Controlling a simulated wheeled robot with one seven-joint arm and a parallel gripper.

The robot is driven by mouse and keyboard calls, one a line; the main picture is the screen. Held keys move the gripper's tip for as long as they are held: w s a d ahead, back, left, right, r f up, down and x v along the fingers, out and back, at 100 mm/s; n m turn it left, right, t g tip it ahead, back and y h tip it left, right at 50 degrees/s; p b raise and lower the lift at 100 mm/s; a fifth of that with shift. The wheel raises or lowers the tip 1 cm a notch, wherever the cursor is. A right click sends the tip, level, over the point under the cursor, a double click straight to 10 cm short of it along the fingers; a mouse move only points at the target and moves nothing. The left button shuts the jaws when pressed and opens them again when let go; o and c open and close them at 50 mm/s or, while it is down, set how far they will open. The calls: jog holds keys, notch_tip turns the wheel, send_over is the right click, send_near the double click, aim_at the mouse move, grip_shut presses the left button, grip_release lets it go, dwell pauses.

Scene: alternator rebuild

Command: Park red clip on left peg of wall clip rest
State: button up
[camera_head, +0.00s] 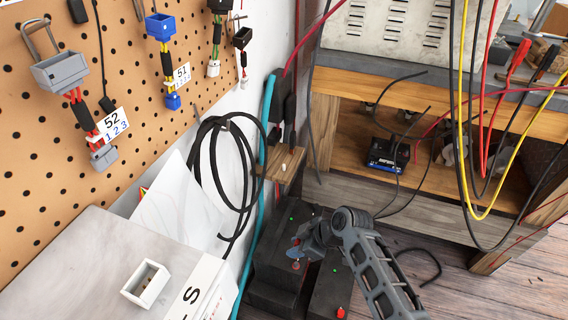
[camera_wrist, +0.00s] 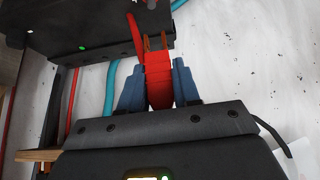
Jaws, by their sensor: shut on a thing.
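The red clip (camera_wrist: 158,78) is between the two blue fingers of my gripper (camera_wrist: 157,88) in the wrist view. Its copper-coloured jaws point away from my gripper, toward a black box (camera_wrist: 110,40) with a green light. In the head view my gripper (camera_head: 298,252) is low over the black boxes, and the clip is too small there to make out clearly. The wall clip rest looks to be the small wooden block (camera_head: 281,163) on the wall, with a pale peg showing. It is above and behind my gripper. I cannot make out its left peg clearly.
Black boxes (camera_head: 272,272) stand below the rest. A black cable coil (camera_head: 194,160) and a teal hose (camera_head: 264,125) hang beside it. A wooden shelf bench (camera_head: 425,195) stands at the right, with red, yellow and black cables hanging before it. A pegboard (camera_head: 60,170) is at the left.

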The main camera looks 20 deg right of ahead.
notch_tip(320, 180, up, 23)
jog(key=p, duration=1.8)
jog(key=w+d+f+b, duration=0.1)
jog(key=w+b, duration=0.5)
jog(key=w+d+f+b, duration=0.1)
jog(key=w+d+b, duration=0.1)
jog(key=w+b, duration=0.4)
jog(key=w+d+f+b, duration=0.2)
jog(key=w+b, duration=0.4)
jog(key=w, duration=0.2)
jog(key=shift+w+d, duration=0.15)
jog(key=shift+f+b, duration=0.75)
jog(key=shift+f, duration=0.1)
jog(key=shift+f, duration=0.1)
jog(key=shift+f+b, duration=0.9)
jog(key=shift+f, duration=0.2)
